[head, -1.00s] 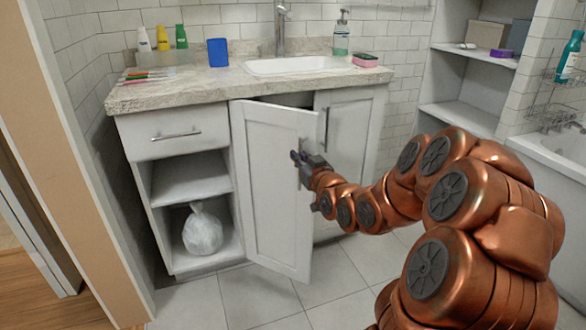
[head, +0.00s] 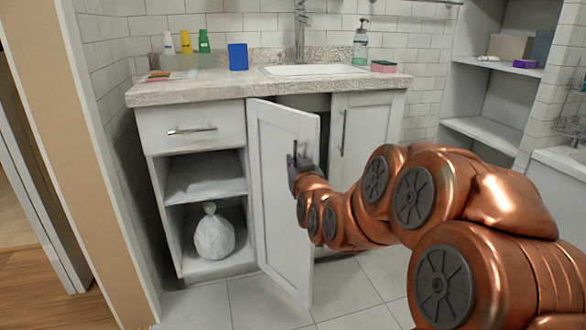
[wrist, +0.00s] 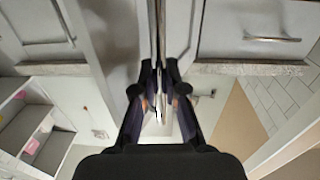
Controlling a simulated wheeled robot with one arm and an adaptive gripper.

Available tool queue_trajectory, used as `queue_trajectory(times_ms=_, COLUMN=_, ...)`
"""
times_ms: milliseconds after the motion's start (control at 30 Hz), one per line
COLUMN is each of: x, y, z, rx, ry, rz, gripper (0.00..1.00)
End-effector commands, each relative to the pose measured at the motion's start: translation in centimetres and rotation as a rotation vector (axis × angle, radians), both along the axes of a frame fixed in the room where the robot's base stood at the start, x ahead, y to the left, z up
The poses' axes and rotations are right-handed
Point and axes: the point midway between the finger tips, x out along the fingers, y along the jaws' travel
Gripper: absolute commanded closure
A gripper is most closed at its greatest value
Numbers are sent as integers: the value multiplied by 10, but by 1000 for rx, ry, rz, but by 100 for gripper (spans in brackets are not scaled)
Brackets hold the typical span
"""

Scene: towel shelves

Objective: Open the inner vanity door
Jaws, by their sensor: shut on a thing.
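The inner vanity door (head: 283,205) is a white panel in the middle of the vanity, below the sink. It stands partly open, with a dark gap along its top right. My gripper (head: 294,160) is at the upper part of this door, near its free edge. In the wrist view my gripper (wrist: 159,85) is shut on the door's handle (wrist: 157,103), which lies between the fingers. The door shows edge-on there. The arm hides part of the door's right edge and much of the cabinet opening.
A second, closed door (head: 366,125) with a vertical handle is to the right. A drawer (head: 190,130) and open shelves with a white bag (head: 213,235) are to the left. The counter (head: 200,91) carries bottles and a blue cup (head: 238,57). Tiled floor (head: 245,303) lies in front.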

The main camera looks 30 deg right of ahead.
Motion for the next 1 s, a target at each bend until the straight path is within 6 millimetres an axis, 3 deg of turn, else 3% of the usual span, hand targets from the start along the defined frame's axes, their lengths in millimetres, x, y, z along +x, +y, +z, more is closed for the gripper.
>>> queue_trajectory(times_ms=667, x=-8, y=-5, z=-1, rx=5, ry=-3, rz=-49, gripper=100)
queue_trajectory(times_ms=700, x=-8, y=-5, z=-1, rx=6, ry=-3, rz=-49, gripper=88)
queue_trajectory(times_ms=933, x=-7, y=-3, z=-1, rx=6, ry=-4, rz=-45, gripper=64)
queue_trajectory(times_ms=1000, x=-7, y=-3, z=0, rx=5, ry=-4, rz=-45, gripper=63)
